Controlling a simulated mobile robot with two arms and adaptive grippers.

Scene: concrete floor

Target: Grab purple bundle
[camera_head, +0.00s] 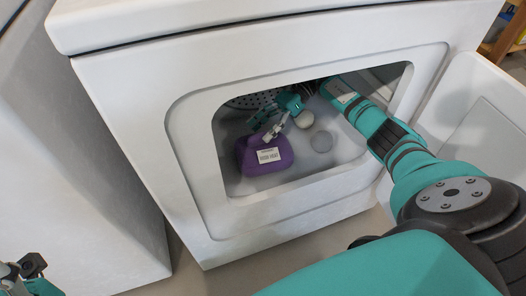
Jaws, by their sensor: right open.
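A purple bundle (263,154) with a white printed label lies inside the open front of a white dryer-like machine (120,110), left of the middle of the opening. My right arm reaches into the opening from the right. My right gripper (266,130) is open, with its fingers at the top edge of the bundle. I cannot tell whether they touch it. My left gripper (22,272) shows only in part at the lower left corner, and its finger opening cannot be made out.
The opening's rim surrounds my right arm. The machine's open door (490,120) stands at right. Another white machine (60,150) stands at left.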

